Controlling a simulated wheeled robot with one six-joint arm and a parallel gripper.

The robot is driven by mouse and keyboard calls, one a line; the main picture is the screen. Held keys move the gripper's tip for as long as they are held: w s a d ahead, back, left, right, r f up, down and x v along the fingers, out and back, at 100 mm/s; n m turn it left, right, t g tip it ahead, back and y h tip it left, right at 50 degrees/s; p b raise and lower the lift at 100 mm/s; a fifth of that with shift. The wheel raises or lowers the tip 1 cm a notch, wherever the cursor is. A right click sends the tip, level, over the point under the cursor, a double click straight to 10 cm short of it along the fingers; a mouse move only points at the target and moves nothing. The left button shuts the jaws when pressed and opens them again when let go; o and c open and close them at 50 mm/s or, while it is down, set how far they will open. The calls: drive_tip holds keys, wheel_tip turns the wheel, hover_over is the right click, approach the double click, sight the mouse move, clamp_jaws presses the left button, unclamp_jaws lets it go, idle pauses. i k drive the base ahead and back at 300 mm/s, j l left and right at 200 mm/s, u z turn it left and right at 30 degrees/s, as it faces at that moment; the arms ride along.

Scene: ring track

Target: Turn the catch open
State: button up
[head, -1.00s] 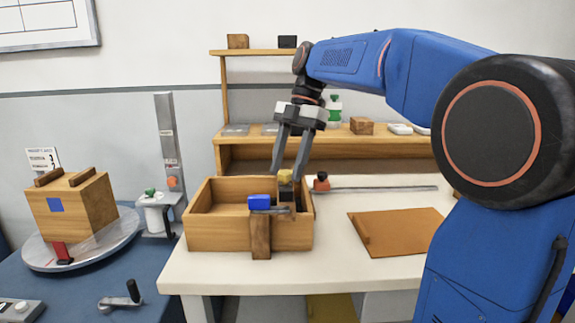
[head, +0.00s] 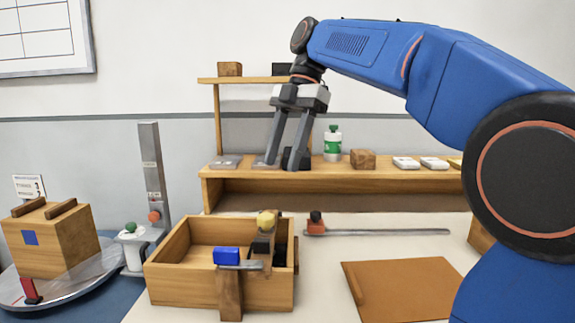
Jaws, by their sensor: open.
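A wooden box (head: 180,288) stands open-topped on the pale table. On its front wall is a blue block (head: 226,255) with a thin grey bar (head: 240,266) reaching right from under it. A yellow knob (head: 266,219) sits above a dark block (head: 261,246) near the box's right end. Which of these parts is the catch, I cannot tell for sure. My gripper (head: 283,165) points down, its two grey fingers apart and empty. In the picture it is above the box and clear of the knob, in front of the back shelf.
An orange-brown board (head: 405,290) lies right of the box. A long grey bar (head: 380,232) with a red-and-black end lies behind it. The wooden shelf (head: 400,183) holds a green-and-white bottle (head: 332,144) and a wooden block (head: 362,159). A turntable (head: 75,288) carries a wooden cube at left.

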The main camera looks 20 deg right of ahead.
sight(228, 258)
drive_tip(key=k, duration=1)
